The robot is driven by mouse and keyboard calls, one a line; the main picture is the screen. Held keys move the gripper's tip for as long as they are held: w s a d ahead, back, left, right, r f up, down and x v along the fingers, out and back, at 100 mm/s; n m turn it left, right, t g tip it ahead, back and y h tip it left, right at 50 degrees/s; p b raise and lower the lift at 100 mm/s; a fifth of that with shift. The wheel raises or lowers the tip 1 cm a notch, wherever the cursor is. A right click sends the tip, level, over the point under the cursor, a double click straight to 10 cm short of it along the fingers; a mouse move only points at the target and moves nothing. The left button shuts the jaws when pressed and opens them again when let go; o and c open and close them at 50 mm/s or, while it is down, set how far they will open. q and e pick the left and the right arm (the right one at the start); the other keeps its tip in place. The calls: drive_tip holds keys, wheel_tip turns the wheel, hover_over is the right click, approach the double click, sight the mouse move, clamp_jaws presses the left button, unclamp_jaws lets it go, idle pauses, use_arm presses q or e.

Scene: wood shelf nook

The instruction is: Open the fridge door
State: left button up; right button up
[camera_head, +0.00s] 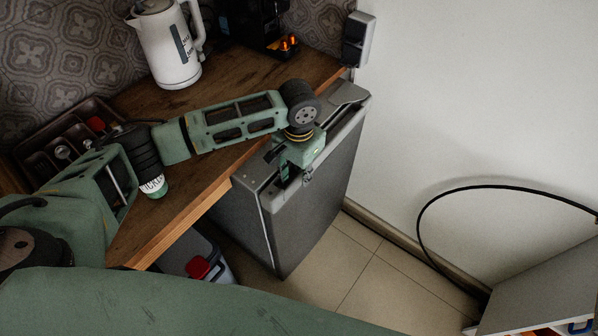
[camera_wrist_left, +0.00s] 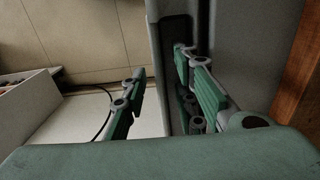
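The grey fridge (camera_head: 240,222) stands under the wooden counter. Its door (camera_head: 318,195) looks closed or nearly so, with a light seam along its side. My left gripper (camera_head: 296,176) points down at the top edge of the door. In the left wrist view, its fingers (camera_wrist_left: 165,105) are apart. One finger is outside the door's top edge (camera_wrist_left: 156,62), and the other is over the dark recess behind it. I cannot tell whether either finger touches the door. My right gripper is in neither view.
On the counter (camera_head: 222,165) are a white kettle (camera_head: 170,45), a dark coffee machine (camera_head: 255,25) and a cutlery tray (camera_head: 65,140). A bin with a red latch (camera_head: 203,268) is left of the fridge. The tiled floor (camera_head: 345,270) before the door is clear; a black cable (camera_head: 425,215) hangs right.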

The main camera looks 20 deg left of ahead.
use_arm(q)
drive_tip(key=shift+f, duration=0.2)
drive_tip(key=shift+c, duration=0.4)
clamp_jaws()
